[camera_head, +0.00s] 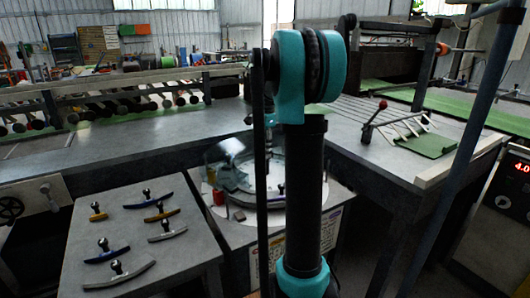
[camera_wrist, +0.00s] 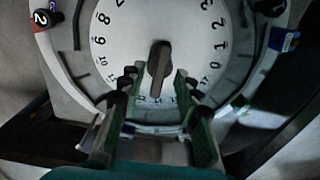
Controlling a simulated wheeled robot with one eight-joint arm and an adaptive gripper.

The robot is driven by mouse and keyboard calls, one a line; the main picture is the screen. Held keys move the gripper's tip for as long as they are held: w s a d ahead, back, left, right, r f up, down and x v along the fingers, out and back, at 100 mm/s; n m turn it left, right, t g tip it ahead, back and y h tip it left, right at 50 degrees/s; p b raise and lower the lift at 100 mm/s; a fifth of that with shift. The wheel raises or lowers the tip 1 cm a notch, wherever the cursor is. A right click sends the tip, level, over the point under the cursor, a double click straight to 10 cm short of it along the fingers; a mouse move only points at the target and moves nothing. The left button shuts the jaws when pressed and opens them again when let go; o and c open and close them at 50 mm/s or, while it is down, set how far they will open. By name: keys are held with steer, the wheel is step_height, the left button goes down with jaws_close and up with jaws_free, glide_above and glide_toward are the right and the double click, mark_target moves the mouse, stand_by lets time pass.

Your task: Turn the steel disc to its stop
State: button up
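The steel disc (camera_wrist: 125,45), pale with numbers around its face, fills the upper middle of the wrist view. A dark upright grip (camera_wrist: 158,62) stands at its middle. My gripper (camera_wrist: 155,76) is open, with one finger on each side of the grip and visible gaps between; I cannot tell how deep the fingers reach. The fingers hide part of the disc's lower edge. In the head view the round fixture (camera_head: 240,180) sits on a pale stand, and my arm hides its right part.
A red-and-black knob marked 2 (camera_wrist: 42,18) and a blue-sided block (camera_wrist: 284,40) sit on the ring around the disc. A grey table (camera_head: 80,220) at left holds several curved pieces with black knobs. A red can (camera_head: 218,196) stands beside the fixture.

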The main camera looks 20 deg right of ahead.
steer(key=shift+f, duration=0.5)
jaws_close()
